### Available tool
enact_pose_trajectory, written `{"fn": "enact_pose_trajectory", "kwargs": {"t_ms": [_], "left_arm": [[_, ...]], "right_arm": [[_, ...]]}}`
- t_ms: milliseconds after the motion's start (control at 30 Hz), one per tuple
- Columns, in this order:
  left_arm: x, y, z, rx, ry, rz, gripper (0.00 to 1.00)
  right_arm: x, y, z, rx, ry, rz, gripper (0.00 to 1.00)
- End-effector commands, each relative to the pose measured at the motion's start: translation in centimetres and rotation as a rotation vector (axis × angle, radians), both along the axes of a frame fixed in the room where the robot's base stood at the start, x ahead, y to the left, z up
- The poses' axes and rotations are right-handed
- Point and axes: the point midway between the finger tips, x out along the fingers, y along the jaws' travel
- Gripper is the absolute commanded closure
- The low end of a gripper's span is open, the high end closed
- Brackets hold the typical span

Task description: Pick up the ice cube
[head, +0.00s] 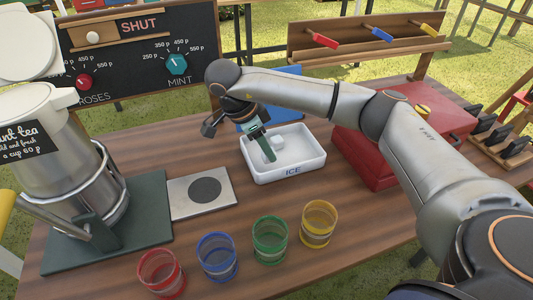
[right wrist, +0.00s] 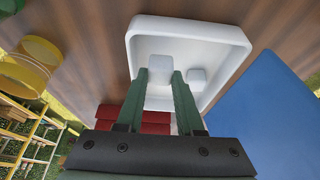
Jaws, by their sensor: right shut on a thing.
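The white ice tray (head: 312,163), marked ICE, stands on the wooden table. My right gripper (head: 269,156) reaches down into it with its green fingers. In the right wrist view the gripper (right wrist: 160,74) is shut on a pale ice cube (right wrist: 160,68), which sits between the fingertips inside the outline of the tray (right wrist: 238,42). A second cube (right wrist: 197,77) lies in the tray just right of the right finger. In the head view a whitish cube (head: 278,142) shows beside the fingers. Whether the held cube touches the tray floor I cannot tell. My left gripper is out of view.
A red box (head: 372,165) stands right of the tray, and a blue panel (head: 288,82) is behind it. Red (head: 160,272), blue (head: 217,257), green (head: 270,240) and yellow (head: 318,223) glasses stand in front. A plate with a dark disc (head: 205,190) and a metal urn (head: 75,160) are left.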

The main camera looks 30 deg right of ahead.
Motion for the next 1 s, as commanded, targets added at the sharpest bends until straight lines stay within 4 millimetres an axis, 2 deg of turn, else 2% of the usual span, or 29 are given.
{"fn": "enact_pose_trajectory", "kwargs": {"t_ms": [33,200,300,467,600,800,1000], "left_arm": [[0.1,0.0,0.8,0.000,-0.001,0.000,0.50],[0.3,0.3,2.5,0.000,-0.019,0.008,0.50],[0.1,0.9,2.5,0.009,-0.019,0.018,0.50],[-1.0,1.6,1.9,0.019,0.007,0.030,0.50],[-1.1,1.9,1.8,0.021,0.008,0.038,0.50],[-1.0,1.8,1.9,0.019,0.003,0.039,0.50],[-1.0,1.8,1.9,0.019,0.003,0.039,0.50]], "right_arm": [[-0.4,0.3,1.5,0.000,-0.005,0.005,1.00],[-3.1,1.6,5.3,-0.003,-0.005,0.005,1.00],[-5.0,2.6,7.2,-0.003,-0.004,0.007,1.00],[-8.3,4.4,8.3,-0.001,-0.002,0.005,1.00],[-10.5,5.6,9.3,-0.002,-0.001,0.003,1.00],[-12.1,6.5,10.0,0.000,0.000,0.001,1.00],[-12.4,6.6,10.1,-0.001,0.000,0.000,1.00]]}}
